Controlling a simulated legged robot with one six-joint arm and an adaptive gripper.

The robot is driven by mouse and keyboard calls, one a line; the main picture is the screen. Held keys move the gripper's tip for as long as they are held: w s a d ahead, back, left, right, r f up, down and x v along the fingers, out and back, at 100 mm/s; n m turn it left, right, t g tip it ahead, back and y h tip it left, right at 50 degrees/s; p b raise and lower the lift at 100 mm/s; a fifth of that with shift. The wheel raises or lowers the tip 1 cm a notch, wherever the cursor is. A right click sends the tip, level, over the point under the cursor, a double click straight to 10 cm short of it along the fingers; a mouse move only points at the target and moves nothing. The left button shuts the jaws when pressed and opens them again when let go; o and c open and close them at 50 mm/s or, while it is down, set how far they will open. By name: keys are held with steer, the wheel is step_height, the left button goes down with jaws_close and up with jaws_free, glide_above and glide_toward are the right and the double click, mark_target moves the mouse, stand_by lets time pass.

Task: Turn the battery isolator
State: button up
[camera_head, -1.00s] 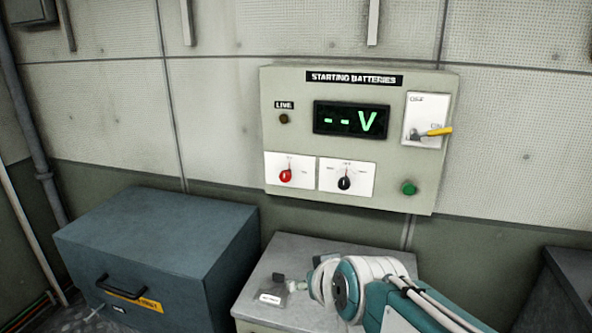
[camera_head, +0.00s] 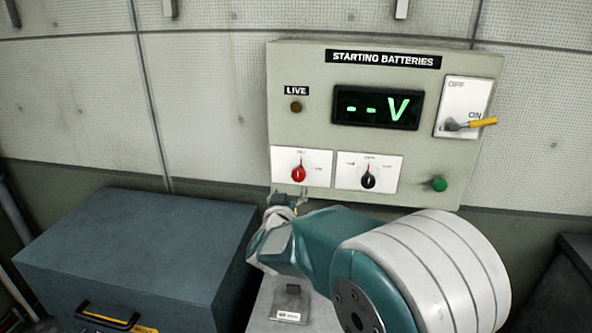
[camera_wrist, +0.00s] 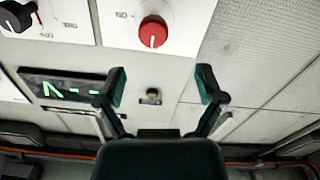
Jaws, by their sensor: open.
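The grey battery panel (camera_head: 430,62) on the wall carries a red rotary knob (camera_head: 298,174) and a black rotary knob (camera_head: 368,180) on white plates. At its upper right, a yellow-handled lever (camera_head: 482,122) points right beside the ON mark. No label readable here says which control is the isolator. My gripper (camera_head: 287,200) is just below the red knob and partly hidden by my arm. In the wrist view, which is upside down, my gripper (camera_wrist: 162,76) is open and empty, and the red knob (camera_wrist: 153,33) lies beyond the fingertips, apart from them.
The display (camera_head: 377,107) reads "-- V". The LIVE lamp (camera_head: 296,106) is dark, and a green button (camera_head: 439,184) sits at the panel's lower right. A blue-grey box (camera_head: 130,245) stands left. A low cabinet (camera_head: 315,312) with a small labelled item (camera_head: 290,304) lies under my arm.

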mark_target(297, 177)
steer(key=w+d, duration=0.2)
steer(key=w, duration=0.1)
steer(key=w+d, duration=0.1)
steer(key=shift+w, duration=0.25)
steer(key=w, duration=0.2)
steer(key=w+a, duration=0.1)
steer(key=w, duration=0.2)
steer(key=shift+w+a, duration=0.15)
steer(key=shift+w+d, duration=0.1)
steer(key=shift+d, duration=0.65)
steer(key=c, duration=0.7)
steer(key=shift+a, duration=0.2)
steer(key=c, duration=0.5)
steer(key=shift+o, duration=0.2)
steer(key=shift+a, duration=0.15)
